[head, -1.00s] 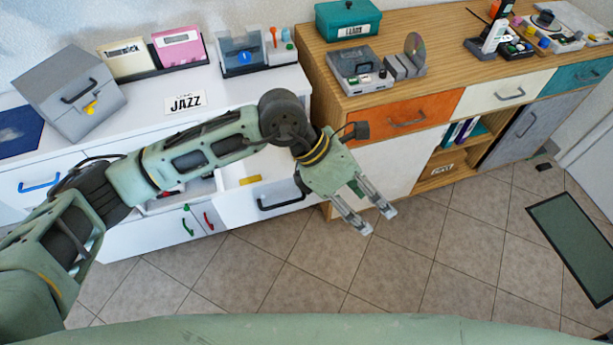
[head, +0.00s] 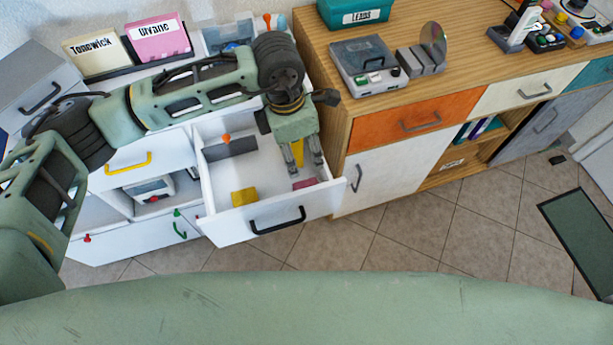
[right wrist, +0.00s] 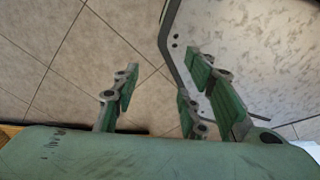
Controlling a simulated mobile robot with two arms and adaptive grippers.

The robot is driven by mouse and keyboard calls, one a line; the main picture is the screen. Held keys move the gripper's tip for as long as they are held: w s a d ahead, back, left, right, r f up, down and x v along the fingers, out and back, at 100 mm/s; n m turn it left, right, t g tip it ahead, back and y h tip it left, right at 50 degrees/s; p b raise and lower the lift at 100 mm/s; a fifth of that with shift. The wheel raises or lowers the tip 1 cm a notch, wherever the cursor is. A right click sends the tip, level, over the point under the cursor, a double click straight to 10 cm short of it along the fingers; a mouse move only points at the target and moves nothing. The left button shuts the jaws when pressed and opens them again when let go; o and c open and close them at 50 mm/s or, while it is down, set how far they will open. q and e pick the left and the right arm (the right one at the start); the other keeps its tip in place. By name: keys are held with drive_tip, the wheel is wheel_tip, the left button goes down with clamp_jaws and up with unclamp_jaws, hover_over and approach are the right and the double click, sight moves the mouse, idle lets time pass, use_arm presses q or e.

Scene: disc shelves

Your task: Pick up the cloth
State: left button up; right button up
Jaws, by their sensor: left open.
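An open white drawer (head: 288,224) with a black handle shows in the head view. Inside lie a small yellow piece (head: 244,197) near the front left, a small dark pink piece (head: 305,183) near the front right and a grey strip (head: 230,148) at the back left. I cannot tell for sure which piece is the cloth. My left gripper (head: 306,169) points down into the right side of the drawer, close above the pink piece. Its fingers are apart, with a yellow thing (head: 297,152) showing between them. My right gripper (right wrist: 158,85) is open and empty above floor tiles in the right wrist view.
The wooden cabinet (head: 343,135) stands close to the drawer's right, with a grey disc player (head: 368,68) on top. A file holder (head: 125,70) is on the white unit. A dark green mat (head: 583,238) lies on the floor at right. The tiled floor in front is clear.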

use_arm(q)
wheel_tip(320, 180, down, 6)
drive_tip(key=b, duration=0.6)
hover_over(306, 186)
drive_tip(key=f, duration=0.5)
drive_tip(key=shift+s+a+f, duration=0.2)
drive_tip(key=shift+a+f, duration=0.2)
drive_tip(key=f, duration=0.6)
drive_tip(key=shift+w+d+f+p, duration=0.15)
drive_tip(key=shift+d+f+p, duration=0.15)
drive_tip(key=shift+d+f, duration=0.1)
use_arm(e)
wheel_tip(306, 186, down, 6)
drive_tip(key=shift+s+f, duration=0.15)
drive_tip(key=shift+s, duration=0.15)
drive_tip(key=shift+d, duration=0.1)
use_arm(q)
drive_tip(key=c, duration=1.2)
